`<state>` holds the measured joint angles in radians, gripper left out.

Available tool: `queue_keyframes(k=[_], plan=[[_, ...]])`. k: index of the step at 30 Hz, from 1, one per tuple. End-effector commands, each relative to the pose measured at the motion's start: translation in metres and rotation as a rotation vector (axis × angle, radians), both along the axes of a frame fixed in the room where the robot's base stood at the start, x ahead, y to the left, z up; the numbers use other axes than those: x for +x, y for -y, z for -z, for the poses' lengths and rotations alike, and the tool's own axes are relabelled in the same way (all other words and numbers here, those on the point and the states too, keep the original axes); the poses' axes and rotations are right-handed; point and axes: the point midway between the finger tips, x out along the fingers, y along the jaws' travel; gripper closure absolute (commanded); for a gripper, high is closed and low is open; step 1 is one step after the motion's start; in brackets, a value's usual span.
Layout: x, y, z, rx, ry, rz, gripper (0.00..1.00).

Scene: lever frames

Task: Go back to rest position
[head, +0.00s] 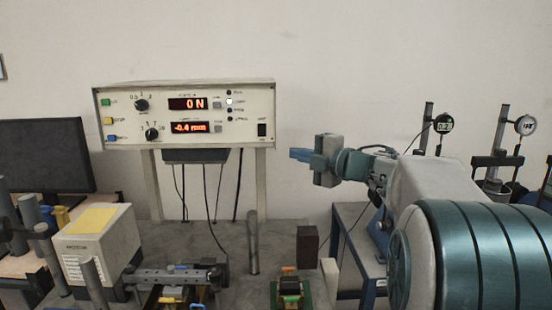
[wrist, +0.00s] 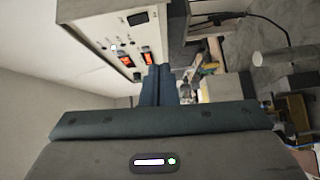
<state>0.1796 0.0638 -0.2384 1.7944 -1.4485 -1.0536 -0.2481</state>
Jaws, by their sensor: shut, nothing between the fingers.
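My gripper (head: 300,155) is at the right of centre in the head view, raised above the bench and pointing left. Its blue fingers are closed together with nothing between them. In the wrist view the fingers (wrist: 157,85) lie side by side, pointing toward the control panel box (wrist: 118,35). In the head view this cream control box (head: 185,113) stands on posts, with red displays reading "0 N" and "-0.4". The gripper is apart from the box, to its right. A grey rod (head: 253,242) stands upright on the bench below. No part of the box front is hidden by my arm.
A grey box with a yellow top (head: 98,245) and a dark monitor (head: 45,155) are at the left. A metal fixture (head: 170,277) and a small green-based device (head: 290,288) are at the front. Dial gauges (head: 443,123) stand at the right behind my arm. The air around my gripper is clear.

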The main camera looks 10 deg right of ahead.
Motion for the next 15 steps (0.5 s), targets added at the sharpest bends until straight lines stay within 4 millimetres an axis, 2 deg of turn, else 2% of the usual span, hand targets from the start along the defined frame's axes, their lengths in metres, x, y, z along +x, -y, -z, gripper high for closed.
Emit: queue_keyframes(k=[5, 8, 11, 15], plan=[[0.0, 0.011, -0.009, 0.148, -0.024, 0.204, 1.0], [-0.005, 0.024, -0.006, 0.276, -0.076, 0.371, 1.0], [-0.017, 0.037, 0.009, 0.407, -0.157, 0.533, 1.0], [-0.046, 0.049, 0.046, 0.577, -0.312, 0.748, 1.0]])
